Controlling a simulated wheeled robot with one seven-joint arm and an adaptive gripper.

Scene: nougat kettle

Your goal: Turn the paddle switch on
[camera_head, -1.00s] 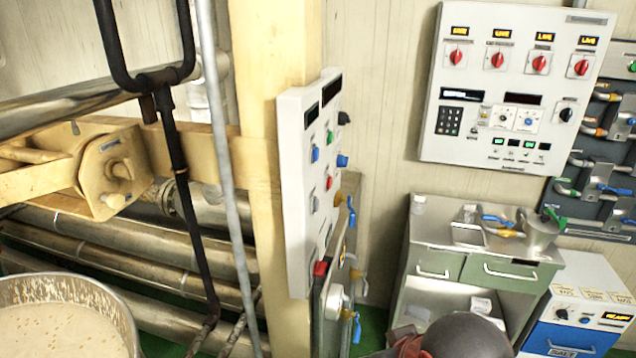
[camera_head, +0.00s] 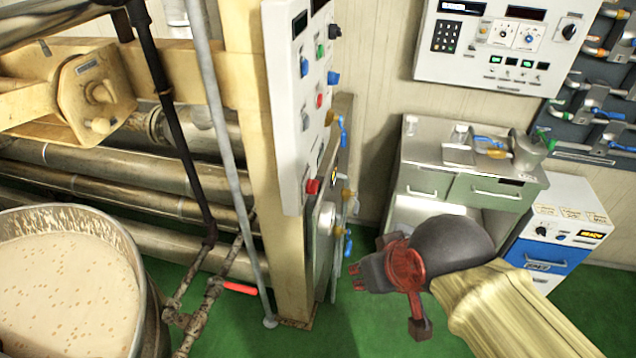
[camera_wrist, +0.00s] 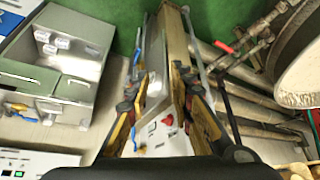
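A white control panel (camera_head: 292,110) is fixed to the side of the cream post, with several coloured buttons and knobs on its face. A red block-shaped control (camera_head: 312,187) sits at its lower edge. I cannot tell for sure which control is the paddle switch. My gripper (camera_head: 362,276) is low, to the right of the post, apart from the panel. In the wrist view my gripper (camera_wrist: 160,98) is open and empty, its two fingers wide apart. Between and beyond them show the panel edge and a red control (camera_wrist: 167,120).
A larger wall panel (camera_head: 487,45) is at upper right. A green-drawered metal bench (camera_head: 470,190) and a white-and-blue cabinet (camera_head: 560,215) stand at right. A kettle of nougat (camera_head: 70,280) is at lower left, by pipes. Blue-handled valves (camera_head: 347,245) stick out beside the post.

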